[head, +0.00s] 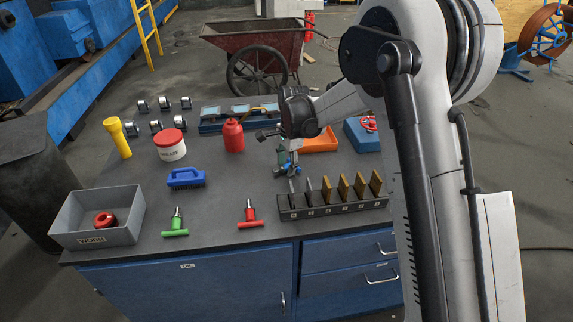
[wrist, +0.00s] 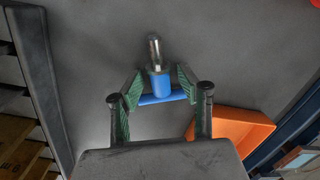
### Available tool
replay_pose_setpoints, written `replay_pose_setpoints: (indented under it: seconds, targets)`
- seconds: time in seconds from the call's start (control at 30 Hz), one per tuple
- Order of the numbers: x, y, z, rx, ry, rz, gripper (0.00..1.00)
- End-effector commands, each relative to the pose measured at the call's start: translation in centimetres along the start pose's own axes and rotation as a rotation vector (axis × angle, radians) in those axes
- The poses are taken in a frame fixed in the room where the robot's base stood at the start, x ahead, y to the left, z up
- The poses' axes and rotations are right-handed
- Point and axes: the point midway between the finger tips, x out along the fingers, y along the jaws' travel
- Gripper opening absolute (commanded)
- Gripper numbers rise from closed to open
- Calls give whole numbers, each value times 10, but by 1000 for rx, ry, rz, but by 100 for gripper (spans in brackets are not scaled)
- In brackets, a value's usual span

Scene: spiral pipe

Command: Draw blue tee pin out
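The blue tee pin (wrist: 160,84) has a metal shaft and a blue crossbar. In the wrist view it lies between my gripper's two green-padded fingers, shaft pointing up the picture. My gripper (wrist: 159,88) looks open, with a gap showing on each side of the pin's blue body. In the head view my gripper (head: 288,165) is low over the workbench, behind the slotted rack, and mostly hides the pin. A green tee pin (head: 176,232) and a red tee pin (head: 250,222) are at the bench's front.
The dark slotted rack (head: 330,208) with several upright plates stands close in front of my gripper. An orange tray (head: 322,142) is just behind right. A grey bin (head: 98,234) holding a red ring, a blue brush (head: 186,178) and a red can (head: 233,136) are left.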

Motion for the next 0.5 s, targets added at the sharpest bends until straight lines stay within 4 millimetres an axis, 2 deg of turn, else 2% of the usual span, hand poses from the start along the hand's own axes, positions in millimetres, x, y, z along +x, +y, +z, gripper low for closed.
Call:
replay_pose_setpoints:
  seconds: [0.27, 0.37, 0.5]
  targets:
    - [-2, 0, 0, 0, 0, 0, 37]
    - [-9, 0, 0, 0, 0, 0, 37]
    - [-32, 0, 0, 1, 0, 0, 37]
